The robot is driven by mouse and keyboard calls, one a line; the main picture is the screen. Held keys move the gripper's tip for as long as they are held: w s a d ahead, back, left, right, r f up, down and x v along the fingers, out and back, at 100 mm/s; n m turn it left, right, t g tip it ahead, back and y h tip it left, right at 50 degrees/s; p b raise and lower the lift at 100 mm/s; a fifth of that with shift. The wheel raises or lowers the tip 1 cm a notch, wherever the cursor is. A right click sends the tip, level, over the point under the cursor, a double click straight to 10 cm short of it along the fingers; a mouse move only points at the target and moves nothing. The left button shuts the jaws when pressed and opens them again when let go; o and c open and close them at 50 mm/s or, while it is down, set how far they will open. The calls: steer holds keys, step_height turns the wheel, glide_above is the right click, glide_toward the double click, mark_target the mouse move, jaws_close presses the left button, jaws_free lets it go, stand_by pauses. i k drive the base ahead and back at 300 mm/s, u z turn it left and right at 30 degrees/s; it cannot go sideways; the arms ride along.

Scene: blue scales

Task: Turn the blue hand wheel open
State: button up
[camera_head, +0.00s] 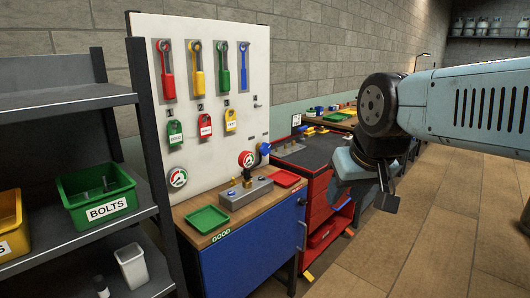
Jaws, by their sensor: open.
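A small blue round part that looks like the blue hand wheel (265,148) shows above the right end of the workbench, beside a red round part (246,159) on brass fittings. A grey block (245,192) with two small blue parts on top sits on the bench below them. It is too small to tell how far the wheel is turned. My gripper (374,195) is open and empty, at the right, pointing downward. It is well apart from the wheel, over the floor side of the red tool cabinet.
A green tray (207,219) and a red tray (286,178) lie on the bench. A white board (215,105) with hanging wrenches and tags stands behind. A red cabinet (317,193) adjoins the bench. A dark shelf (70,101) stands left. The floor (400,255) at front right is clear.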

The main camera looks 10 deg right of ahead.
mark_target(264, 149)
steer(key=u, duration=0.1)
steer(key=i, duration=0.9)
steer(key=z, duration=0.1)
